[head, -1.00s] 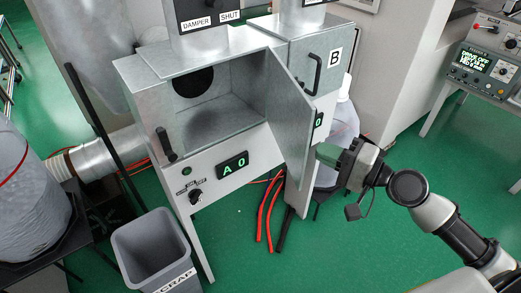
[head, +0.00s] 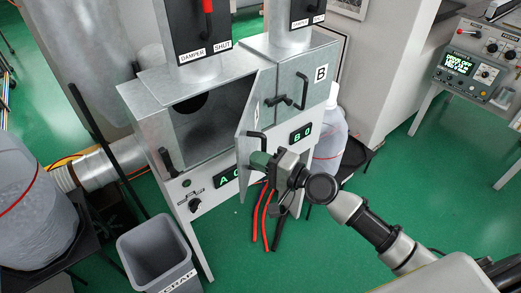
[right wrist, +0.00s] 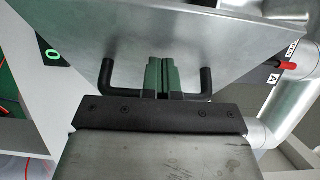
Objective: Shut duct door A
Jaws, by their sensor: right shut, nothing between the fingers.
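Duct door A (head: 257,105) is a grey metal panel standing partly open on the left cabinet, hinged at its right edge. The dark opening (head: 205,125) behind it shows. Its black handle (head: 257,143) is on the outer face and also shows in the right wrist view (right wrist: 207,82). My right gripper (head: 262,160) is at the door's outer face by the handle. In the right wrist view its green fingers (right wrist: 160,75) are shut together between the handle's two posts, with nothing held. I cannot tell whether they touch the panel. My left gripper is not in view.
Closed door B (head: 305,85) is right of door A. A black latch (head: 168,160) is at the opening's left side. A grey scrap bin (head: 158,250) stands in front; red and black hoses (head: 262,215) hang below. A translucent container (head: 330,140) stands right.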

